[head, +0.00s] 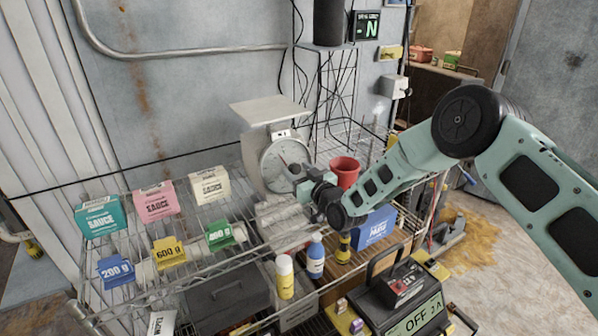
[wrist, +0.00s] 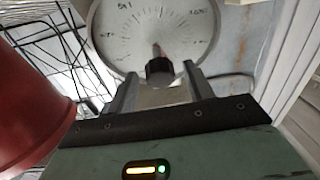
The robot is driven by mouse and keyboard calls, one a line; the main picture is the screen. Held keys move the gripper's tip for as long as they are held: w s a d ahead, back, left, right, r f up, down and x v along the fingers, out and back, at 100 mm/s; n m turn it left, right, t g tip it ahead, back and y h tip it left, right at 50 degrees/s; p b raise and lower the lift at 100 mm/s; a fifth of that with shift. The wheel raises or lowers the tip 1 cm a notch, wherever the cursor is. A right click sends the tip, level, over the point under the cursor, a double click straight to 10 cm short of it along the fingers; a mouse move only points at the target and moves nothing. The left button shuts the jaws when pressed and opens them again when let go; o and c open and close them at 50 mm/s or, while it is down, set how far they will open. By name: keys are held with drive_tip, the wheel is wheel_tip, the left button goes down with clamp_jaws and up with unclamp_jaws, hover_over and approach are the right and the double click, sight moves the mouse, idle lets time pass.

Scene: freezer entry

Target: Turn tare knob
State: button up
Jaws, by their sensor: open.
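The tare knob (wrist: 160,71) is a small black knob at the edge of the scale's round dial in the wrist view. A red pointer shows just beyond it on the dial (wrist: 150,30). My gripper (wrist: 160,82) is open, with one finger on each side of the knob in this view. I cannot tell whether either finger touches it. In the head view the scale (head: 268,112) stands on the wire shelf with a flat pan on top. My gripper (head: 300,186) is in front of the dial's lower right part and hides the knob there.
A red cup (head: 345,171) stands close to my gripper's right in the head view; it also fills the left of the wrist view (wrist: 30,95). Sauce boxes (head: 155,202) and weight-labelled blocks (head: 169,252) stand on the shelf left of the scale. Bottles (head: 316,256) stand in front below.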

drive_tip(key=shift+c, duration=0.3)
drive_tip(key=c, duration=0.9)
drive_tip(key=shift+f+m+b, duration=0.1)
drive_tip(key=shift+m+b, duration=0.2)
drive_tip(key=shift+b, duration=0.05)
